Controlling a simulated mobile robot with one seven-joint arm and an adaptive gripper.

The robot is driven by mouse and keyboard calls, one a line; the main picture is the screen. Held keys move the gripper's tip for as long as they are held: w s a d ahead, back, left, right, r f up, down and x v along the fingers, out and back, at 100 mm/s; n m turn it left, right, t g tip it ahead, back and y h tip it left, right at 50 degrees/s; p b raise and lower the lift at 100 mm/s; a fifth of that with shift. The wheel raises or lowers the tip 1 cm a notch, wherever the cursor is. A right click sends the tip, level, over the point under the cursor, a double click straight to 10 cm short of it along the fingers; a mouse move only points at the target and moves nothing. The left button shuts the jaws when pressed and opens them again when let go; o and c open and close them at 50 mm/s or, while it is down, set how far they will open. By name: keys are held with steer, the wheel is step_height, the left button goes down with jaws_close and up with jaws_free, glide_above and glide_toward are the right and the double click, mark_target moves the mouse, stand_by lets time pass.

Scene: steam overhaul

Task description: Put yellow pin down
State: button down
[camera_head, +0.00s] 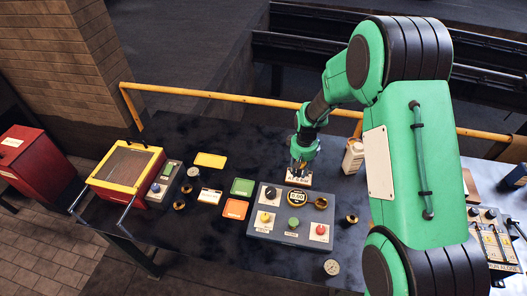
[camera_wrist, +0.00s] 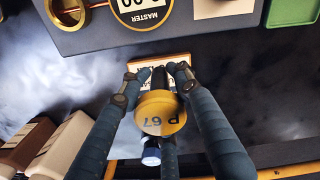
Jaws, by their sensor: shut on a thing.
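The yellow pin (camera_wrist: 160,114) shows in the wrist view as a round yellow head marked "P 67", with a dark shaft running away below it. My gripper (camera_wrist: 157,82) is shut on it, with blue-grey fingers around the head and shaft. Just beyond the fingertips lies a small labelled plate with a tan edge (camera_wrist: 172,60), partly hidden by the fingers. In the head view my gripper (camera_head: 298,166) points down over this pale plate (camera_head: 298,180) behind the control panel. The pin cannot be made out there, and whether its lower end touches the plate is hidden.
The grey control panel (camera_head: 258,224) with knobs and a round gauge stands close in front. Green (camera_head: 242,187), orange (camera_head: 235,209) and yellow (camera_head: 210,160) mats lie left. A yellow rail (camera_head: 220,96) runs along the back edge.

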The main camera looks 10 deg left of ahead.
steer(key=a, duration=0.4)
steer(key=a+f+p, duration=0.1)
steer(key=a, duration=0.3)
steer(key=a+p, duration=0.1)
steer(key=a, duration=0.3)
steer(key=shift+w+f, duration=0.15)
steer(key=shift+w, duration=0.25)
steer(key=shift+w, duration=0.15)
steer(key=p, duration=0.1)
glide_above(263, 153)
steer(key=shift+w+d+f, duration=0.1)
steer(key=shift+f, duration=0.65)
steer(key=shift+f, duration=0.1)
steer(key=shift+f+p, duration=0.4)
steer(key=shift+f, duration=1.25)
steer(key=shift+f, duration=0.15)
